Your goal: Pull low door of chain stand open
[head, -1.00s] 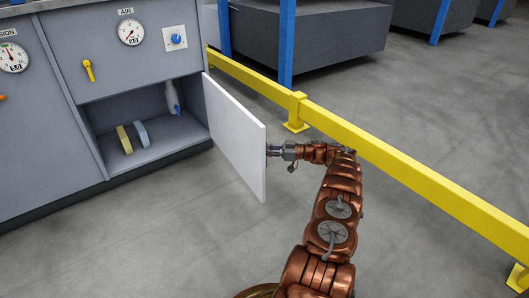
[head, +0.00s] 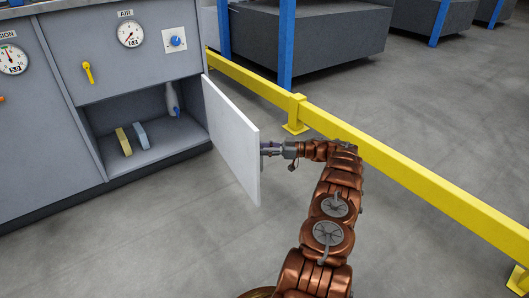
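The low door (head: 232,140) of the chain stand is a white panel, hinged at the right side of the low compartment. It stands wide open, out from the grey cabinet front, with its inner face toward me. My gripper (head: 268,149) is at the door's outer side, by its free edge, at about mid height. The fingertips are partly hidden behind the door, and no handle shows. I cannot tell whether the fingers are shut on anything.
A yellow rail (head: 370,161) runs close behind my arm at the right. The floor (head: 140,235) in front of the cabinet is clear.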

